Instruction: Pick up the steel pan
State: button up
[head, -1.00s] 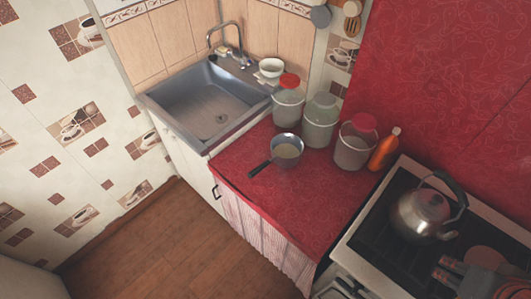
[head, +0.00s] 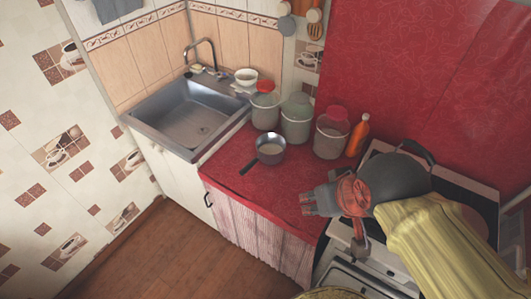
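The steel pan (head: 270,149) sits upright on the red counter, in front of the lidded containers. Its dark handle points to the lower left, toward the counter's front edge. My gripper (head: 306,201) is over the right part of the red counter, to the right of and nearer than the pan, apart from it. Its grey fingers point left. They are small and seen close together, so I cannot tell whether they are open or shut. No object shows in them.
Several lidded containers (head: 297,118) and an orange bottle (head: 358,135) stand behind the pan. A steel sink (head: 190,112) is at the left, with a white bowl (head: 246,76) by it. The stove (head: 486,205) is at the right, partly hidden by my arm. Counter left of my gripper is clear.

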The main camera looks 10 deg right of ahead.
aim_at(270, 147)
jog(key=z, duration=0.85)
jog(key=j+z, duration=0.8)
jog(key=k+j+z, duration=0.1)
jog(key=j+z, duration=0.3)
jog(key=k+j+z, duration=0.15)
jog(key=j+z, duration=0.2)
jog(key=k+j, duration=0.2)
jog(key=j, duration=0.15)
jog(key=k+j+z, duration=0.1)
jog(key=j, duration=0.25)
jog(key=k+j, duration=0.25)
jog(key=j+z, duration=0.05)
jog(key=j, duration=0.05)
